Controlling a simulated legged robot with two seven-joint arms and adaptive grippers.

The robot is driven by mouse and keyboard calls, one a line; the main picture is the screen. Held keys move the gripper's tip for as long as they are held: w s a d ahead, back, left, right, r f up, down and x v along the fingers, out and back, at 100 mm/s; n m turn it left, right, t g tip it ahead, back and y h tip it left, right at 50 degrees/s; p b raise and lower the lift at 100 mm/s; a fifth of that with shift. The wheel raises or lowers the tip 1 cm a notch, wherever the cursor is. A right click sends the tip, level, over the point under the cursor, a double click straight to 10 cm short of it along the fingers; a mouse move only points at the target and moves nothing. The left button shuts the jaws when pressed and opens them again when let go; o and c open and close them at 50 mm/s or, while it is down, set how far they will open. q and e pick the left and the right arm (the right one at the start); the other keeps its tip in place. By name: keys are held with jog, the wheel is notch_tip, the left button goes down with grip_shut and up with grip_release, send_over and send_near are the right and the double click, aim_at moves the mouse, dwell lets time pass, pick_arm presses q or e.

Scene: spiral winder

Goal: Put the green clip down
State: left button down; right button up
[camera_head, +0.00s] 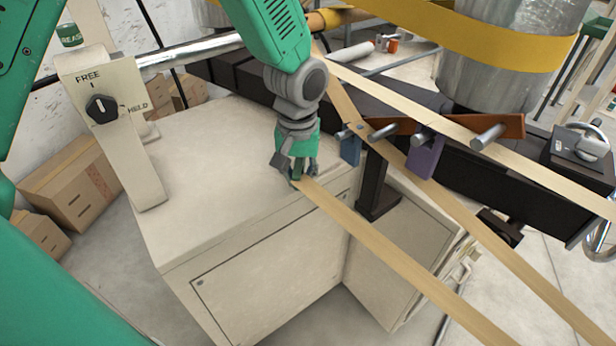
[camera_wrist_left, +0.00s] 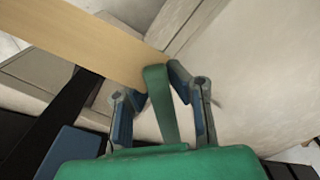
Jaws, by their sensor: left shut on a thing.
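My left gripper (camera_head: 297,177) hangs over the right part of the beige cabinet top (camera_head: 205,185), fingers pointing down. In the left wrist view its blue fingers (camera_wrist_left: 160,90) are shut on the green clip (camera_wrist_left: 160,100), a narrow green piece between them. In the head view the clip is mostly hidden by the fingers. The end of a tan strip (camera_head: 375,250) meets the fingertips; it also shows in the left wrist view (camera_wrist_left: 75,35). I cannot tell whether clip and strip are joined. My right gripper is not in view.
A blue block (camera_head: 350,149) and a purple block (camera_head: 425,156) sit by metal pins along a dark beam (camera_head: 467,170). Other tan strips (camera_head: 480,235) cross to the right. A FREE/HELD switch panel (camera_head: 103,95) stands at the left. The cabinet top left of the gripper is clear.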

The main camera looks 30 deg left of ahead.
pick_arm(q)
jog(key=w+a+r+n, duration=0.4)
jog(key=w+a+n, duration=0.1)
jog(key=shift+w+r+n, duration=0.35)
jog(key=shift+w+n, duration=0.05)
notch_tip(320, 180, down, 10)
jog(key=shift+r, duration=0.15)
jog(key=shift+s+f, duration=0.25)
jog(key=shift+f, duration=0.3)
